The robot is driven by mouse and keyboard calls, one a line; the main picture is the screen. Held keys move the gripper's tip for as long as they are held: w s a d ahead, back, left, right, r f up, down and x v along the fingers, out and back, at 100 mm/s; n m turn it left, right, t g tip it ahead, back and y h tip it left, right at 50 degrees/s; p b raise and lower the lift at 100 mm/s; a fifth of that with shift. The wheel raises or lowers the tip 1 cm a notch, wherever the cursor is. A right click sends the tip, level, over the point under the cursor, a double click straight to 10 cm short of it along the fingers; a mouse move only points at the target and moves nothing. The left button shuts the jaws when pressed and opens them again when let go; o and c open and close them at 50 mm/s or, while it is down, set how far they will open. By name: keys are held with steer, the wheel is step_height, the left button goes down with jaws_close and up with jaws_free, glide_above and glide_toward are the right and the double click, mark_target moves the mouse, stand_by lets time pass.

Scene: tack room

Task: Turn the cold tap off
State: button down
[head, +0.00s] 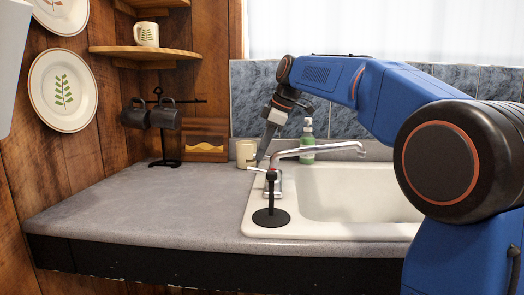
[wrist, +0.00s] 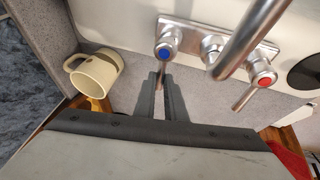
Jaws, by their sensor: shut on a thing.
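The cold tap (wrist: 165,48), with a blue cap on a chrome body, stands at the left end of the tap plate in the wrist view. Its short lever (wrist: 161,68) points toward my gripper (wrist: 161,82). My gripper's two dark fingers are shut on this lever, one on each side. In the head view my gripper (head: 262,157) reaches down behind the chrome spout (head: 310,149), and the cold tap is hard to make out there. The hot tap (wrist: 264,79), with a red cap, is at the right of the plate, clear of the fingers.
A cream mug (head: 246,154) stands close to my gripper and also shows in the wrist view (wrist: 97,73). A green soap bottle (head: 307,142) is behind the sink (head: 350,232). A black round-based stand (head: 271,217) is at the sink's front left.

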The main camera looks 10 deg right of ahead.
steer(key=c, duration=1.8)
jaws_free()
steer(key=shift+v, duration=8.7)
steer(key=shift+s, duration=0.1)
